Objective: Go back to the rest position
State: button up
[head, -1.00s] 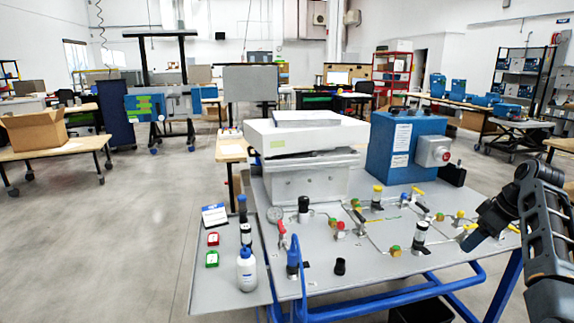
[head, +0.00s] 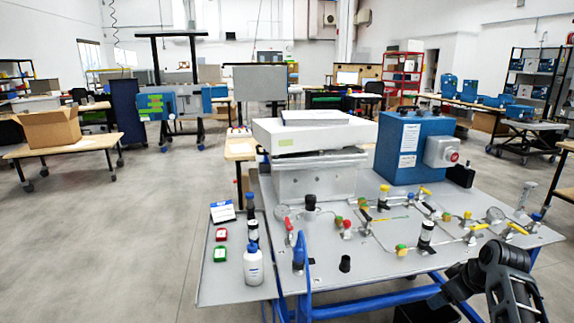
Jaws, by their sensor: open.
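My arm shows at the lower right of the head view, over the front right edge of the bench. Its dark end, my gripper (head: 447,290), points left and down beside the bench edge. It is small and dark in the picture, and I see nothing held in it. The grey analyser bench (head: 375,262) carries pipes, valves with coloured handles and gauges. My gripper is apart from the valves, in front of them.
A white instrument (head: 318,180) and a blue box (head: 412,145) stand at the bench's back. A white bottle (head: 253,264), a red tag (head: 221,234) and a green tag (head: 220,254) are on the left panel. The floor (head: 110,245) left of the bench is clear.

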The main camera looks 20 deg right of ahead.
jog(key=s+a+f+t+h, duration=0.1)
jog(key=s+a+f, duration=0.25)
jog(key=a, duration=0.25)
jog(key=s+a+f, duration=0.2)
jog(key=a+f, duration=0.2)
jog(key=a, duration=0.3)
jog(key=s+a+t+h, duration=0.1)
jog(key=s+a+t, duration=0.2)
jog(key=s+a, duration=0.8)
jog(key=s+a+r+t+y, duration=0.1)
jog(key=s+a+r+t, duration=0.1)
jog(key=s+a+r, duration=0.5)
jog(key=s+a+r+t+y, duration=0.2)
jog(key=s+a+r, duration=0.4)
jog(key=s+r, duration=0.5)
notch_tip(320, 180, up, 4)
jog(key=shift+s+a+f+t, duration=0.2)
jog(key=shift+a+t, duration=0.15)
jog(key=shift+t, duration=0.45)
